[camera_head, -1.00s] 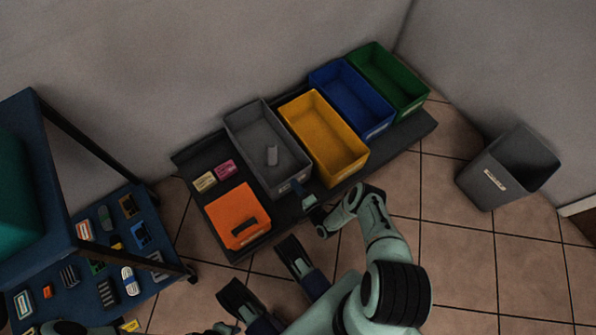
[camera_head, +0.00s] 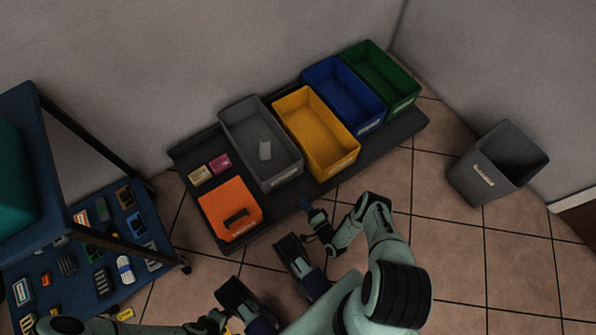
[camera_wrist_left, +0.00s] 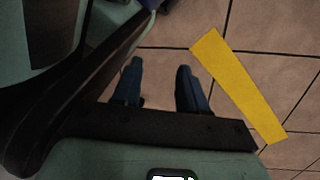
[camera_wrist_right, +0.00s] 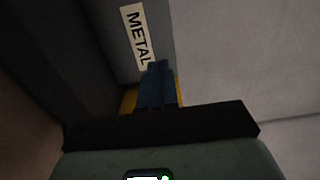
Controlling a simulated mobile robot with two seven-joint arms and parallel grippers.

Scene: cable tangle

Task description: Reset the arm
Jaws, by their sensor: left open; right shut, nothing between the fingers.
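My right arm reaches in from the lower right of the head view. Its gripper (camera_head: 317,213) hangs in front of the grey and yellow bins, just off the dark platform's front edge. In the right wrist view its blue fingers (camera_wrist_right: 158,84) are together with nothing between them. My left arm shows at the bottom left of the head view; I cannot make out its fingers there. In the left wrist view the left gripper's fingers (camera_wrist_left: 158,85) stand apart and empty above the tiled floor.
Grey (camera_head: 227,123), yellow (camera_head: 338,165), blue (camera_head: 370,121) and green (camera_head: 402,104) bins line a dark platform; the grey one holds a small grey piece (camera_head: 265,149). A grey waste bin (camera_head: 468,185) stands right. A METAL label (camera_wrist_right: 138,37) and a yellow floor strip (camera_wrist_left: 238,85) show.

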